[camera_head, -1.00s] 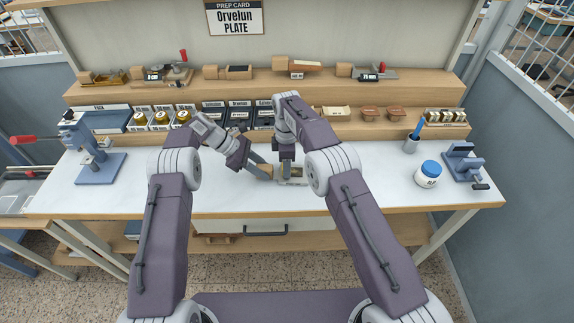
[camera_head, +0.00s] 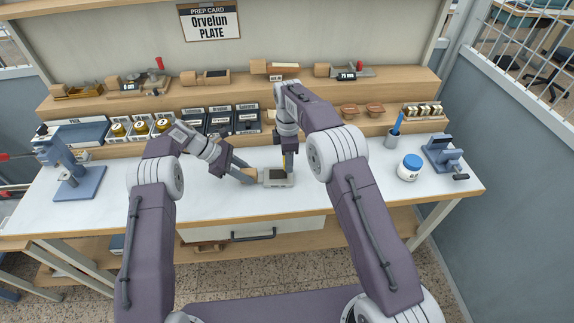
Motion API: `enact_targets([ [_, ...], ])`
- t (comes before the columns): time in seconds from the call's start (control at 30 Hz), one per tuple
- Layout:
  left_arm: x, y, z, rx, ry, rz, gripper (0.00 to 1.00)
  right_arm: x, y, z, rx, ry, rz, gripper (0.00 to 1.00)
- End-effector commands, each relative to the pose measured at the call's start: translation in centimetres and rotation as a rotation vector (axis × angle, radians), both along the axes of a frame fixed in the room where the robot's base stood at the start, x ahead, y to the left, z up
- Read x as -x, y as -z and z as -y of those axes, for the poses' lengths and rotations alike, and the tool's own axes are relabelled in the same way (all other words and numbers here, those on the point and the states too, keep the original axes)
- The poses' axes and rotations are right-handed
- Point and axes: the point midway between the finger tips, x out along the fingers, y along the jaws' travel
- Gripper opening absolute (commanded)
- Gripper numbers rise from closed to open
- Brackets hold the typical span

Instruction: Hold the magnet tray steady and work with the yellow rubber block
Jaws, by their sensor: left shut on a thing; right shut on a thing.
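The magnet tray (camera_head: 281,184), a small pale tray with a dark inside, lies on the white bench top in the middle of the head view. My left gripper (camera_head: 249,177) comes in low from the left and is shut on the tan part at the tray's left end. My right gripper (camera_head: 289,163) points down over the back of the tray, shut on the yellow rubber block (camera_head: 285,160). Only a thin yellow strip of the block shows beside the fingers. I cannot tell whether the block touches the tray.
A blue press (camera_head: 77,180) stands at the left. A white jar with a blue lid (camera_head: 409,170), a brush cup (camera_head: 391,141) and a blue clamp (camera_head: 447,155) stand at the right. Bins and tools line the stepped shelf behind. The front bench top is mostly clear.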

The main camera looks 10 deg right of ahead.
Motion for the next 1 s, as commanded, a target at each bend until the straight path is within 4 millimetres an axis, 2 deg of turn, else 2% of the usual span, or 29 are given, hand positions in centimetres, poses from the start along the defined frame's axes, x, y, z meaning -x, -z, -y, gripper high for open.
enact_targets([
  [0.43,0.0,0.0,0.0,0.001,0.000,0.000,0.00,0.0,-3.8,-0.1,-0.001,0.000,0.002,0.01],
  [0.97,0.0,0.0,0.0,0.000,0.001,-0.001,0.00,0.0,-4.1,0.0,-0.001,0.000,0.000,0.01],
  [1.0,0.0,0.0,0.0,0.000,0.001,-0.001,0.39,0.0,-4.1,0.0,-0.001,0.000,0.000,0.01],
])
